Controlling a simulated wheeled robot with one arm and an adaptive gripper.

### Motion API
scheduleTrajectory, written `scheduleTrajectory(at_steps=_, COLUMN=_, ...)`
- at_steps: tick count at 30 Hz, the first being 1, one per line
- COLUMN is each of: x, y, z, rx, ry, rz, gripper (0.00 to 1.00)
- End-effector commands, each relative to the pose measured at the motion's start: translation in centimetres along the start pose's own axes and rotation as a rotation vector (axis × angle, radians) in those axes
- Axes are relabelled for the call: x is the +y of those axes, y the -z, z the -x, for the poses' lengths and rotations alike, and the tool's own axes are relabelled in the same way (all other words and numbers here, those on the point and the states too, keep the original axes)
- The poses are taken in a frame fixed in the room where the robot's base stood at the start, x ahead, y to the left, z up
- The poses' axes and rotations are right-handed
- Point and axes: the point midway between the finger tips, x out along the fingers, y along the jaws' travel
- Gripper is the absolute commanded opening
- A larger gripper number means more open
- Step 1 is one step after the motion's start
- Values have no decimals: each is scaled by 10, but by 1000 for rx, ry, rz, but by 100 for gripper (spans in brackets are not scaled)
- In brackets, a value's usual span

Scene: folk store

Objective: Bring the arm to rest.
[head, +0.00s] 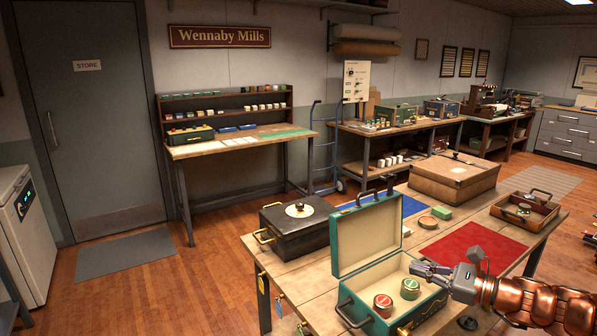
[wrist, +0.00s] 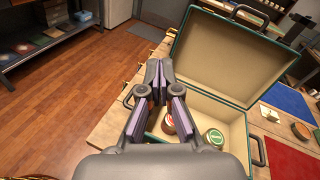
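My gripper (head: 416,267) hangs over the open green case (head: 429,300), toward its right rear in the head view. Its copper-coloured arm comes in from the right. In the wrist view the two fingertips (wrist: 158,84) meet or nearly meet, with nothing visible between them. The case's lid (head: 366,234) stands raised. A tin with a red top (head: 382,300) and a tin with a green top (head: 410,285) are inside the case. Both tins also show in the wrist view, where my fingers partly cover the red-topped one (wrist: 169,125).
The case stands on a wooden table (head: 307,265). A black case (head: 297,232), a brown case (head: 454,181) and a wooden tray (head: 525,215) share it. A blue mat (head: 363,225) and a red mat (head: 471,246) lie there. Open floor (head: 140,290) is at left.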

Motion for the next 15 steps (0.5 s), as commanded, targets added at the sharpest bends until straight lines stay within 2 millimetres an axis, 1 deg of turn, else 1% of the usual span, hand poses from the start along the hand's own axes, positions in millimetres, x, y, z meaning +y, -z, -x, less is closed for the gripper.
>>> scheduleTrajectory(at_steps=1, x=23, y=-19, z=-17, rx=11, ry=-81, rz=79, gripper=0)
scheduleTrajectory(at_steps=2, x=37, y=-26, z=-24, rx=20, ry=-128, rz=122, gripper=0)
scheduleTrajectory(at_steps=3, x=56, y=-35, z=-34, rx=29, ry=-189, rz=177, gripper=0)
scheduleTrajectory(at_steps=5, x=84, y=-48, z=-45, rx=42, ry=-279, rz=264, gripper=0)
scheduleTrajectory(at_steps=6, x=104, y=-54, z=-51, rx=52, ry=-340, rz=320, gripper=0)
scheduleTrajectory(at_steps=8, x=131, y=-62, z=-56, rx=66, ry=-427, rz=404, gripper=0)
scheduleTrajectory(at_steps=9, x=150, y=-66, z=-58, rx=76, ry=-486, rz=459, gripper=0)
scheduleTrajectory(at_steps=11, x=177, y=-70, z=-59, rx=89, ry=-574, rz=538, gripper=0)
scheduleTrajectory(at_steps=12, x=195, y=-73, z=-58, rx=97, ry=-631, rz=592, gripper=0)
scheduleTrajectory(at_steps=15, x=235, y=-74, z=-50, rx=122, ry=-771, rz=722, gripper=0)
